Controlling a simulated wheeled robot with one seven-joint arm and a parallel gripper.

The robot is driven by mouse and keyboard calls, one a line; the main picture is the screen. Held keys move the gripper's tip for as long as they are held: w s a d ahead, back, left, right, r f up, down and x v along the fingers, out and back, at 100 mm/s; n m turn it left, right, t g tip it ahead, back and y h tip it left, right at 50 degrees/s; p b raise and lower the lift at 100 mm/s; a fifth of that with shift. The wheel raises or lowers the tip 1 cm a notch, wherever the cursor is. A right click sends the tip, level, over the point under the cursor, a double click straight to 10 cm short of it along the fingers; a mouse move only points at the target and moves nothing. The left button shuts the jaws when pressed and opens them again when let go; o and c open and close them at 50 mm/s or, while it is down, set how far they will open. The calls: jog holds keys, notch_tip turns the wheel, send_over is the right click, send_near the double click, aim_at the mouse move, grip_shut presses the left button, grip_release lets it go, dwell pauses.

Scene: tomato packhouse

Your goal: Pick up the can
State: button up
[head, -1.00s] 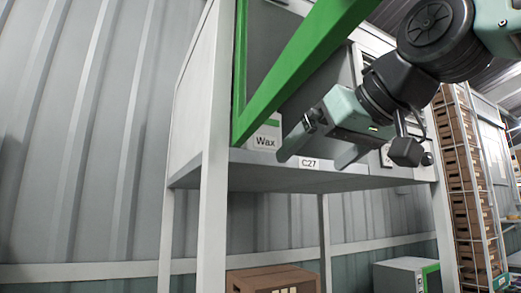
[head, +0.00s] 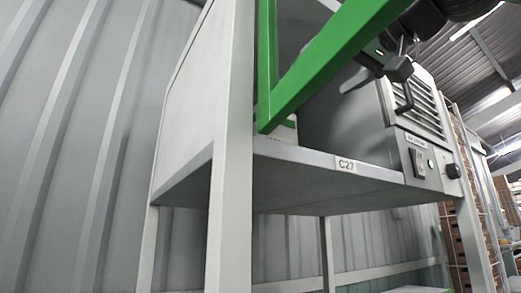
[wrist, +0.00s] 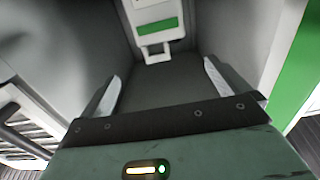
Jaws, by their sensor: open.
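The can (wrist: 157,14) is white with a green band and a pale handle-like loop at its near side. It is at the top middle of the wrist view, beyond my fingertips and apart from them. My gripper (wrist: 160,78) is open, one finger on each side, with nothing between them. In the head view only part of my gripper shows, at the upper right behind a green bar. A small pale sliver (head: 290,122) behind that bar, just above the shelf, may be the can; the rest there is hidden.
The shelf (head: 310,160) has a C27 tag (head: 346,165) on its edge. A green frame (head: 325,65) crosses in front of the bay. A grey machine (head: 425,135) with louvres and a knob stands on the shelf's right. Grey walls flank the can.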

jog(key=w+p, duration=0.1)
jog(key=p, duration=0.6)
send_over(286, 132)
jog(key=s, duration=0.2)
jog(key=p+x, duration=0.1)
jog(key=x, duration=0.1)
jog(key=p+x, duration=0.1)
jog(key=x, duration=0.1)
jog(key=shift+s+a+r, duration=0.1)
jog(key=shift+a+r, duration=0.1)
jog(key=shift+r, duration=0.05)
jog(key=shift+w+a+f+p, duration=0.15)
jog(key=shift+w+a+p, duration=0.05)
jog(key=shift+w+p, duration=0.15)
jog(key=c, duration=1.4)
jog(key=shift+c, duration=1.4)
jog(key=shift+r, duration=0.3)
